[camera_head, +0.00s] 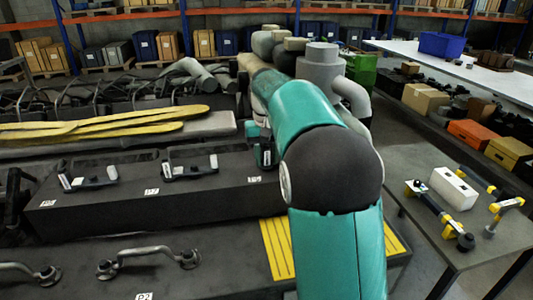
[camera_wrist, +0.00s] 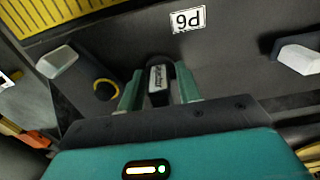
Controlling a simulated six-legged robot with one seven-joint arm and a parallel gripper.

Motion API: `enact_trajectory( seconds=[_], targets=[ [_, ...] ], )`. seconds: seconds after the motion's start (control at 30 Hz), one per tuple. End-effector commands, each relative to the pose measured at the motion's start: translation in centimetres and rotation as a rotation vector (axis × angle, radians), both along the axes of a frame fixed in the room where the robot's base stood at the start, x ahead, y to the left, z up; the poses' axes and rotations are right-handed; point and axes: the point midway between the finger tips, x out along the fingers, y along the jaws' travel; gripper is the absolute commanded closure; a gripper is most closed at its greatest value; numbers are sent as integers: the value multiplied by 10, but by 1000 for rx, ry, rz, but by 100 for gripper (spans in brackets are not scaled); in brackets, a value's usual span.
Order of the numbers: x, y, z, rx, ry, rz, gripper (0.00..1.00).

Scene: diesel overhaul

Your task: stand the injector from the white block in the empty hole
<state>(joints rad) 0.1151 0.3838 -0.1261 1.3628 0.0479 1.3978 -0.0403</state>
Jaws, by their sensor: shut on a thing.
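My gripper (camera_wrist: 158,92) is shut on a dark piece with a pale lettered face, which I take to be the injector (camera_wrist: 158,82), between its two green fingers in the wrist view. It is over the dark engine ledge, close to the label P6. Whether its lower end is in the hole is hidden. In the head view my teal arm reaches over the ledge (camera_head: 115,205) and mostly hides the gripper. The white block (camera_head: 453,188) stands on the table at the right. No injector shows standing in it.
Two pale-ended fittings (camera_head: 88,180) (camera_head: 190,169) stand along the ledge at left. In the wrist view, a dark piece with a yellow ring (camera_wrist: 105,90) is left of my fingers. A yellow ribbed mat (camera_head: 277,248) lies in front. Yellow-and-black parts (camera_head: 438,213) lie near the white block.

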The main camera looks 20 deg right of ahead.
Motion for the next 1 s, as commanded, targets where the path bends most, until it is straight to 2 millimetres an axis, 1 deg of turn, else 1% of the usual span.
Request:
enact_trajectory(
  seconds=[0.37,0.4,0.5,0.73,0.83,0.97,1.0],
  targets=[
    [0,0,-2,0,-1,0,93],
    [0,0,-2,0,-1,0,58],
    [0,0,-2,0,-1,0,40],
    [0,0,-3,0,1,0,40],
    [0,0,-1,0,0,0,40],
    [1,0,12,0,-2,0,40],
    [1,0,19,-1,-4,0,40]
  ],
)
